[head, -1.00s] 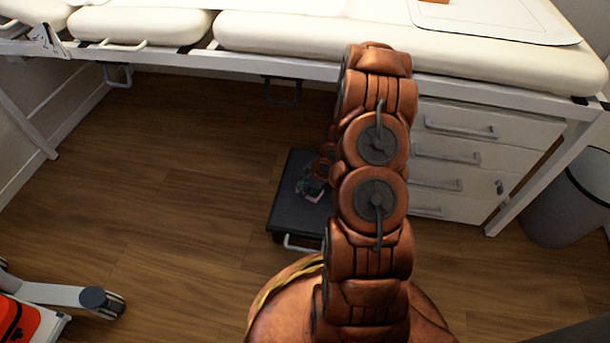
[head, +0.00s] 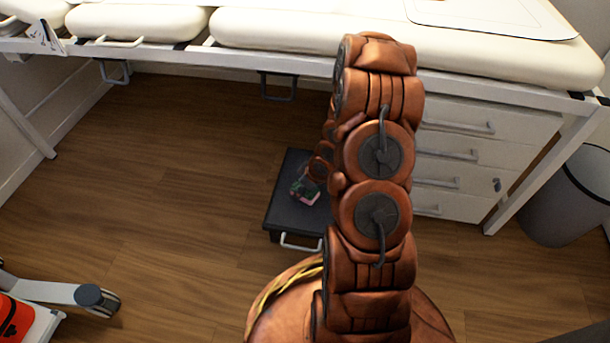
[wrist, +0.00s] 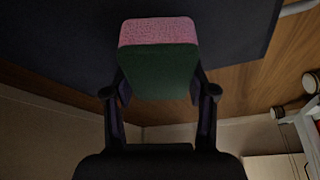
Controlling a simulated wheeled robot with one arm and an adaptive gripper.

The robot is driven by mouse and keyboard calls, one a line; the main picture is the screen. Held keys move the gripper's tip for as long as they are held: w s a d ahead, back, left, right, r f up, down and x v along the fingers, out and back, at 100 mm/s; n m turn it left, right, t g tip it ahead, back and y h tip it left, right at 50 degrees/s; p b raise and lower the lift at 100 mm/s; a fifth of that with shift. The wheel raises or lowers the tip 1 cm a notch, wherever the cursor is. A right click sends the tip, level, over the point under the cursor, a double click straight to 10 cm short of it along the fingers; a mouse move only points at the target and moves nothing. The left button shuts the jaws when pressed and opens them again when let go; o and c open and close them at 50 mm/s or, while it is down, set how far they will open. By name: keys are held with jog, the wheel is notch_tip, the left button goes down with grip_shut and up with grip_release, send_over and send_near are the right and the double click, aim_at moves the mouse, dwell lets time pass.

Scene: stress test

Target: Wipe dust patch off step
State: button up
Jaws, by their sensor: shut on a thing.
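The step (head: 283,213) is a low dark platform with a white handle on the floor, under the front edge of the couch. My gripper (wrist: 160,90) is shut on a pink and green sponge (wrist: 157,75), held between its two fingers. The sponge also shows small in the head view (head: 304,192), over the step's top. The dark step top (wrist: 60,35) fills the upper part of the wrist view. I cannot tell whether the sponge touches it. No dust patch can be made out; my arm hides the right part of the step.
A padded couch (head: 270,30) on a white frame spans the back, above the step. White drawers (head: 480,150) and a grey bin (head: 568,200) stand at the right. A wheeled base (head: 60,295) is at lower left. Wooden floor left of the step is clear.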

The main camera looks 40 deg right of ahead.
jog(key=shift+r+p, duration=2.65)
jog(key=shift+r, duration=0.1)
